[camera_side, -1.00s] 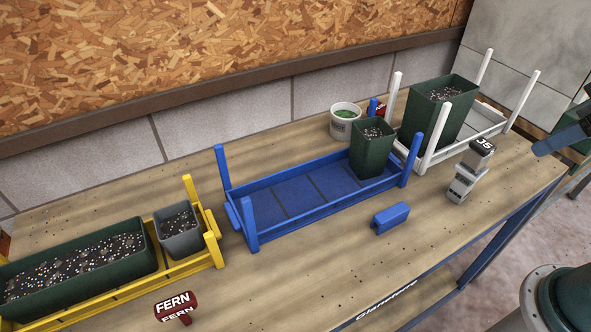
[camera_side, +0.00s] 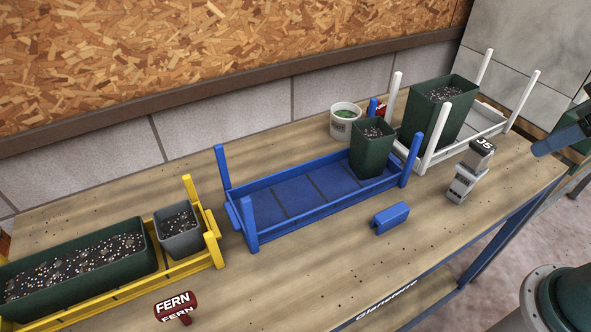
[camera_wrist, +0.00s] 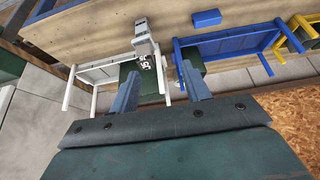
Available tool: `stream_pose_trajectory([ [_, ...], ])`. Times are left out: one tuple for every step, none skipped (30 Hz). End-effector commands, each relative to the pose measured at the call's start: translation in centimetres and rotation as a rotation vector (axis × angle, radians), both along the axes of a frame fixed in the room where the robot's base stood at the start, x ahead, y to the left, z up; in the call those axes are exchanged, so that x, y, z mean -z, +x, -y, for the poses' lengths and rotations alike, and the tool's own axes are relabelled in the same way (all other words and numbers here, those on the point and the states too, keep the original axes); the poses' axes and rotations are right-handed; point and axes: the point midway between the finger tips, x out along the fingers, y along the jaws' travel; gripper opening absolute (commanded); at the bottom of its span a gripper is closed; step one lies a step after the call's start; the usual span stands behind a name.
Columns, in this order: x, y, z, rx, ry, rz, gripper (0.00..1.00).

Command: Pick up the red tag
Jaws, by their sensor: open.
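A red tag (camera_side: 176,306) with white letters reading FERN lies on the table at the front left in the side view, in front of the yellow rack. Another small red piece (camera_side: 381,110) shows partly hidden behind a blue post, beside the white tub. My gripper shows only in part at the right edge of the side view (camera_side: 562,136), far from the FERN tag. In the wrist view my gripper (camera_wrist: 160,88) has its two blue-grey fingers apart with nothing held between them. I cannot make out a red tag in the wrist view.
A yellow rack (camera_side: 217,250) holds a long green planter and a grey pot. A blue rack (camera_side: 320,222) holds one green pot. A white rack (camera_side: 466,148) holds a tall green pot. A blue block (camera_side: 390,218) and a grey labelled piece (camera_side: 466,184) stand on the table.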

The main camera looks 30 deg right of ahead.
Motion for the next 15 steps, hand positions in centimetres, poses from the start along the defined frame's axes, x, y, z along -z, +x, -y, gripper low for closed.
stream_pose_trajectory([
  [0.0,0.0,0.0,-0.001,0.000,0.000,0.47],
  [-0.1,0.1,-0.1,-0.003,-0.001,0.000,0.47],
  [-0.1,0.2,-0.1,-0.008,-0.001,-0.001,0.47],
  [-0.2,0.3,-0.2,-0.014,-0.001,-0.001,0.47],
  [-0.3,0.5,-0.3,-0.021,-0.002,-0.002,0.47],
  [-0.4,0.7,-0.5,-0.033,-0.003,-0.003,0.47],
  [-0.5,1.0,-0.6,-0.042,-0.003,-0.005,0.47],
  [-0.7,1.2,-0.8,-0.054,-0.004,-0.007,0.47],
  [-0.9,1.7,-1.1,-0.074,-0.006,-0.009,0.47],
  [-1.1,2.1,-1.4,-0.092,-0.007,-0.011,0.47],
  [-1.3,2.5,-1.7,-0.110,-0.008,-0.013,0.47],
  [-1.6,3.2,-2.2,-0.138,-0.011,-0.015,0.47],
  [-1.7,3.7,-2.7,-0.162,-0.012,-0.018,0.47],
  [-2.0,4.2,-3.1,-0.185,-0.014,-0.019,0.47],
  [-2.2,4.9,-3.8,-0.218,-0.017,-0.022,0.47],
])
